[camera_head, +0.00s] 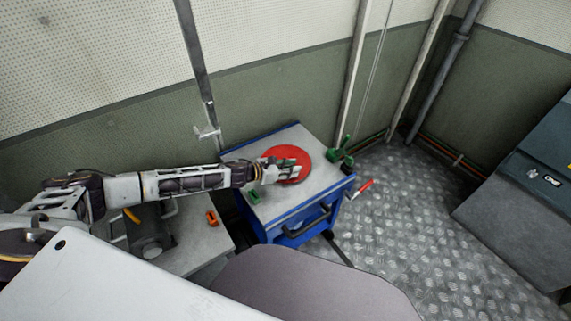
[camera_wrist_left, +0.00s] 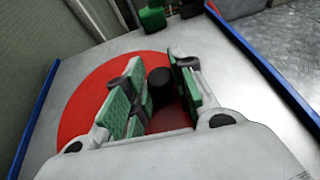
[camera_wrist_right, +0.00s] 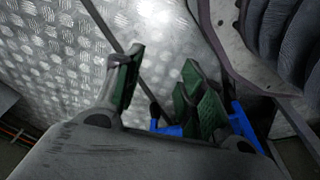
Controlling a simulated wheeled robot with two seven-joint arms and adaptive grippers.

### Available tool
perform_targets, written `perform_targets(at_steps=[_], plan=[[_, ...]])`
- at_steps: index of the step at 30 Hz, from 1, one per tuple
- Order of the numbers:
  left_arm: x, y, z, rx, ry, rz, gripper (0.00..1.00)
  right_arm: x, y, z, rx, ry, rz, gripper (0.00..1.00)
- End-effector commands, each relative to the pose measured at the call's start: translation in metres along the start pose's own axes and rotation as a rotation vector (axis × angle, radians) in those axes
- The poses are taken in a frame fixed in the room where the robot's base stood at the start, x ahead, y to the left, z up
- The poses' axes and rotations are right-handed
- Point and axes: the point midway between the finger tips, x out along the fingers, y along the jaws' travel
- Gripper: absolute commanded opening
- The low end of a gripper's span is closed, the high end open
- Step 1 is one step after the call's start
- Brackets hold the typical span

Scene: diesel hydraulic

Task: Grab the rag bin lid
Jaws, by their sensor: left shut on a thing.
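The rag bin lid (camera_head: 303,156) is a flat red disc with a black knob, lying on the grey top of a blue cart (camera_head: 292,212). The left wrist view shows the lid (camera_wrist_left: 85,95) and its black knob (camera_wrist_left: 161,84) close up. My left gripper (camera_head: 292,171) is over the lid; in its wrist view its green-padded fingers (camera_wrist_left: 158,90) are shut on the knob, one on each side. The lid looks flat on the cart top. My right gripper (camera_wrist_right: 163,65) is open and empty, with the metal floor behind it.
A green tool (camera_head: 341,153) stands at the cart's back right corner, and a red-handled tool (camera_head: 365,187) sticks out at its right side. A small orange item (camera_head: 212,218) lies on a grey surface to the left. A grey cabinet (camera_head: 530,195) stands right; the patterned floor (camera_head: 405,215) between is clear.

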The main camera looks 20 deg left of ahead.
Motion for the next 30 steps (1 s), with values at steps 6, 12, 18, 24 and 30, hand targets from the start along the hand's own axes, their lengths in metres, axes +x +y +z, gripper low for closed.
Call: perform_targets(at_steps=[6, 12, 18, 24, 30], plan=[[0.0, 0.0, 0.001, 0.001, -0.001, 0.0, 0.0, 0.0, 0.0, -0.001, 0.0, 0.001, 0.0, 0.4], [-0.001, -0.001, 0.004, 0.001, -0.001, 0.0, 0.0, -0.001, 0.0, -0.002, 0.001, 0.007, 0.0, 0.4], [-0.003, -0.004, 0.011, 0.002, -0.001, 0.0, 0.0, 0.006, 0.002, 0.004, 0.002, 0.009, 0.003, 0.4], [-0.009, -0.004, 0.026, 0.003, -0.002, -0.001, 0.0, 0.024, 0.011, 0.013, 0.003, 0.016, 0.017, 0.4], [-0.017, -0.003, 0.043, 0.003, -0.002, 0.0, 0.0, 0.039, 0.017, 0.027, 0.003, 0.024, 0.024, 0.4]])
